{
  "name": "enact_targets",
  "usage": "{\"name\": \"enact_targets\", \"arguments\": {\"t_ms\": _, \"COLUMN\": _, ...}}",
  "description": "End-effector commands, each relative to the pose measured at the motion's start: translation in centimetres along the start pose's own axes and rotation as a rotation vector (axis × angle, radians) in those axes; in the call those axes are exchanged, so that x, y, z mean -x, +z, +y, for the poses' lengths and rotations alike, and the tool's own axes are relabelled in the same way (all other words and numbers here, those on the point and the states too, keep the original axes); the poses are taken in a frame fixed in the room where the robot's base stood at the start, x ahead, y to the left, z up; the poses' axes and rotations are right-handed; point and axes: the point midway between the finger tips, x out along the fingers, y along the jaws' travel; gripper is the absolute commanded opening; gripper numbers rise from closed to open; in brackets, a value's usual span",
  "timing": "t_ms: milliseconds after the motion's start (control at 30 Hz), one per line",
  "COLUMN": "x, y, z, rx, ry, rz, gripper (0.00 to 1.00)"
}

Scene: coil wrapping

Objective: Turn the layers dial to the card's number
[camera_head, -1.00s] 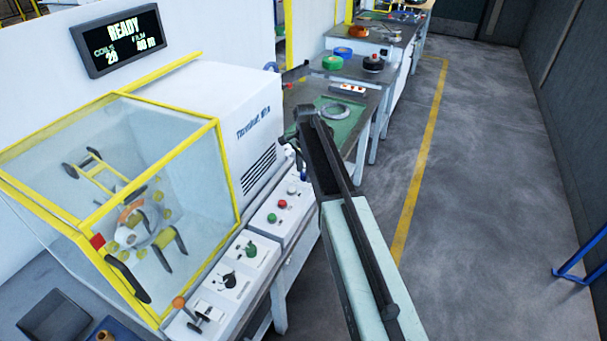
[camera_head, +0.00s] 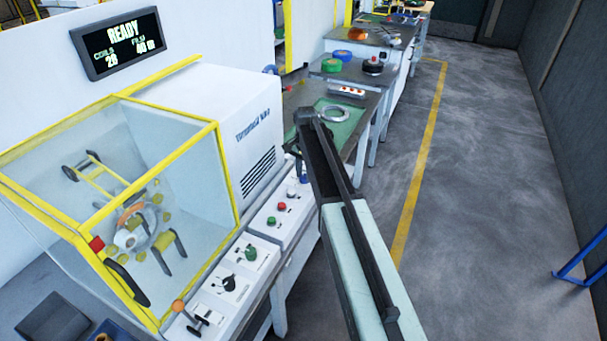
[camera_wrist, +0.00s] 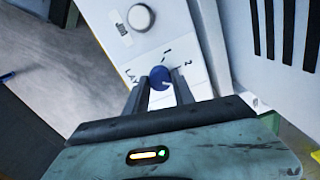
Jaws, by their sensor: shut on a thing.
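The layers dial (camera_wrist: 159,78) is a blue round knob on a white panel (camera_wrist: 128,55), seen in the wrist view. Printing that starts "LAY" is to its left, and marks with a "2" are to its upper right. My gripper (camera_wrist: 161,84) has one finger on each side of the knob and is shut on it. The dial's pointer setting cannot be read clearly. I cannot make out the number card in either view.
A white round knob (camera_wrist: 140,17) sits on the panel beyond the dial. In the head view, red (camera_head: 282,207) and green (camera_head: 271,221) buttons and other controls line the panel. The yellow-framed guard (camera_head: 219,170) stands to the left.

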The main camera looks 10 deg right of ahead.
Motion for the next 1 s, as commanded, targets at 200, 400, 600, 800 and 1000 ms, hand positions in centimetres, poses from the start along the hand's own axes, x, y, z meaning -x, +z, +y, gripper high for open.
{"name": "enact_targets", "arguments": {"t_ms": 200, "x": 0.01, "y": -0.03, "z": -0.1, "rx": 0.204, "ry": -0.002, "rz": -0.004, "gripper": 0.0}}
{"name": "enact_targets", "arguments": {"t_ms": 400, "x": 0.02, "y": -0.04, "z": -0.13, "rx": 0.378, "ry": -0.002, "rz": -0.007, "gripper": 0.0}}
{"name": "enact_targets", "arguments": {"t_ms": 600, "x": 0.02, "y": -0.05, "z": -0.17, "rx": 0.518, "ry": -0.002, "rz": -0.009, "gripper": 0.0}}
{"name": "enact_targets", "arguments": {"t_ms": 800, "x": 0.03, "y": -0.06, "z": -0.2, "rx": 0.611, "ry": -0.003, "rz": -0.011, "gripper": 0.0}}
{"name": "enact_targets", "arguments": {"t_ms": 1000, "x": 0.03, "y": -0.06, "z": -0.22, "rx": 0.657, "ry": -0.003, "rz": -0.011, "gripper": 0.0}}
